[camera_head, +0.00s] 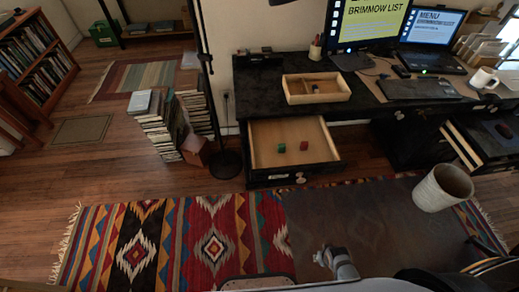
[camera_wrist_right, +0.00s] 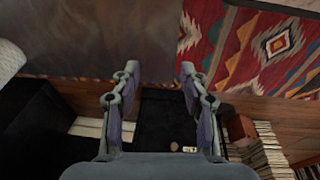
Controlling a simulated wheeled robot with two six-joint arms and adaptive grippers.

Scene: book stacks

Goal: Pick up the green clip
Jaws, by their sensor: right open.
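A small green thing (camera_head: 281,148), which I take for the green clip, lies in the open wooden desk drawer (camera_head: 262,130) in the head view. It is too small to make out its shape. A small red thing (camera_head: 304,146) lies just right of it. My right gripper (camera_head: 325,256) is low over the rug, apart from the drawer and nearer to me. In the right wrist view its two fingers (camera_wrist_right: 160,75) are spread with nothing between them. I cannot make out the green thing in that view. My left gripper is in neither view.
The black desk (camera_head: 270,88) carries a wooden tray (camera_head: 317,89), a monitor (camera_head: 366,28), a laptop (camera_head: 432,38) and a mug (camera_head: 484,79). A pale bin (camera_head: 443,187) stands at right. Book stacks (camera_head: 158,128) and a lamp pole (camera_head: 204,60) are left of the drawer. The patterned rug (camera_head: 160,235) is clear.

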